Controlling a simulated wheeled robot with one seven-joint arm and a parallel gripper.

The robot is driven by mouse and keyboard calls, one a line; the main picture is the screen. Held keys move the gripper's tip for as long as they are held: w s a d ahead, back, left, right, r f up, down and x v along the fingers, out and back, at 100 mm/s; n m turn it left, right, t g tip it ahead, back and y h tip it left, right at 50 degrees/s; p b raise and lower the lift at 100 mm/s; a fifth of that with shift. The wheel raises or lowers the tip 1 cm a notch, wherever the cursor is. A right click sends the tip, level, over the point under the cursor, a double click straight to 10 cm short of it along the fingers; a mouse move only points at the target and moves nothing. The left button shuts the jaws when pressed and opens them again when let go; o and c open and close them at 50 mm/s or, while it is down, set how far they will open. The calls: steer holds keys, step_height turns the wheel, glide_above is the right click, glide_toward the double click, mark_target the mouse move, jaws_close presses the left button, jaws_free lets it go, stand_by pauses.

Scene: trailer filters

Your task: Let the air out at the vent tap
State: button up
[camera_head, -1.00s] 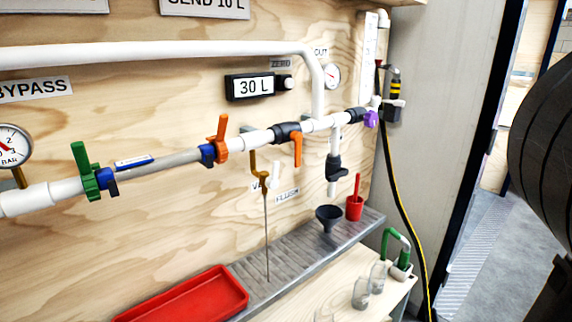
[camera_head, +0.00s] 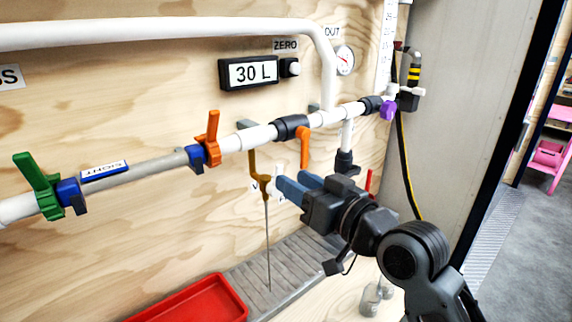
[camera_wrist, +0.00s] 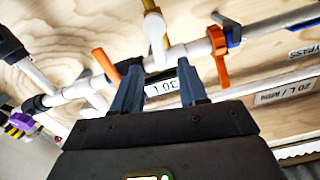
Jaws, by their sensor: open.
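The vent tap (camera_head: 264,184) is a small brass fitting hanging below the white pipe run, beside a partly hidden label starting with V. A thin grey line runs from it down to the grey ribbed tray. My gripper (camera_head: 290,181) is open, with blue-grey fingers just right of the tap in the head view. I cannot tell whether they touch it. In the wrist view, my gripper (camera_wrist: 160,78) has nothing between its fingers. A brass piece (camera_wrist: 155,32) rises beyond the fingertips at a white pipe joint.
Orange handles (camera_head: 304,146) (camera_head: 208,138) flank the tap on the pipe. A green handle (camera_head: 38,184) is farther left. The display (camera_head: 249,73) reads 30 L. A red tray (camera_head: 195,300) and the ribbed grey tray (camera_head: 285,262) lie below. A black-yellow hose (camera_head: 406,165) hangs right.

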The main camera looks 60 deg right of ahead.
steer(key=x, duration=0.7)
steer(key=shift+w+f, duration=0.1)
steer(key=shift+w, duration=0.2)
steer(key=shift+p, duration=0.3)
jaws_close()
